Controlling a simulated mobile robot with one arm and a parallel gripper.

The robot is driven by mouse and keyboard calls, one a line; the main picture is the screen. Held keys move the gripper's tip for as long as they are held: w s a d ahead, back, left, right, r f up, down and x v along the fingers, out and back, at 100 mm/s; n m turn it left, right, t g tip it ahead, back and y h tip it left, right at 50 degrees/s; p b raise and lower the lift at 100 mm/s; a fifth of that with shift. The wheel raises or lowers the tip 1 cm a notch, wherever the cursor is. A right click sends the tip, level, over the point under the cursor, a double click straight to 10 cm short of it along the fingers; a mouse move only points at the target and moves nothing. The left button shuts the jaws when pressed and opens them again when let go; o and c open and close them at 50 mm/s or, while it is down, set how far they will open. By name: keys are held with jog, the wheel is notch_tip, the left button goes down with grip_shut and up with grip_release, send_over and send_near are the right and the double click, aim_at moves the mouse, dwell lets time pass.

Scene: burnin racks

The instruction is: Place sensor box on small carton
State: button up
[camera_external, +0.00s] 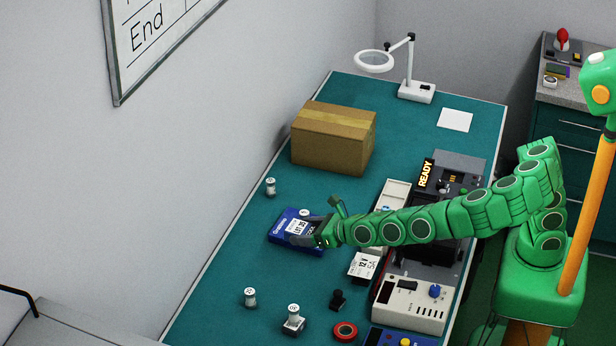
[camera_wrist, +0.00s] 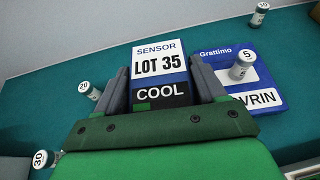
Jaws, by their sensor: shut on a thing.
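My gripper (camera_wrist: 160,88) is shut on the sensor box (camera_wrist: 160,70), a small box with a white and blue label reading "SENSOR LOT 35 COOL". Its sides are between the two grey fingers. In the external view my gripper (camera_external: 303,234) and the sensor box (camera_external: 299,226) are over the left middle of the green bench, at a blue and white box. I cannot tell whether the sensor box touches the surface below. A brown taped carton (camera_external: 330,145) stands closed on the bench, farther back, its top clear.
The blue and white box (camera_wrist: 266,84) lies right of the sensor box, with a white cylinder marked 5 (camera_wrist: 242,66) at it. Other numbered cylinders (camera_external: 270,187) stand about. A magnifier lamp (camera_external: 416,90) stands at the back. Instruments (camera_external: 412,303) line the right side.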

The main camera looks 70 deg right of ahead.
jog(key=d+r+m+g+h, duration=0.15)
jog(key=d+r, duration=0.25)
jog(key=d, duration=0.8)
jog(key=w+d+r+m+h, duration=0.1)
jog(key=d+r+m+h, duration=0.2)
jog(key=d, duration=0.9)
jog(key=d+r+m+g+h, duration=0.15)
jog(key=d+r, duration=0.35)
jog(key=d, duration=0.8)
jog(key=s+d+r+m+h, duration=0.1)
jog(key=s+d+r, duration=0.15)
jog(key=d, duration=0.45)
jog(key=s+d+r+m+h, duration=0.1)
jog(key=s+d, duration=0.2)
jog(key=d, duration=0.3)
send_over(335, 120)
jog(key=shift+g, duration=0.4)
jog(key=f, duration=0.9)
jog(key=shift+s+a+f, duration=0.1)
jog(key=shift+s+f, duration=0.2)
jog(key=shift+f, duration=0.1)
jog(key=shift+w+f, duration=0.25)
jog(key=shift+f, duration=1.5)
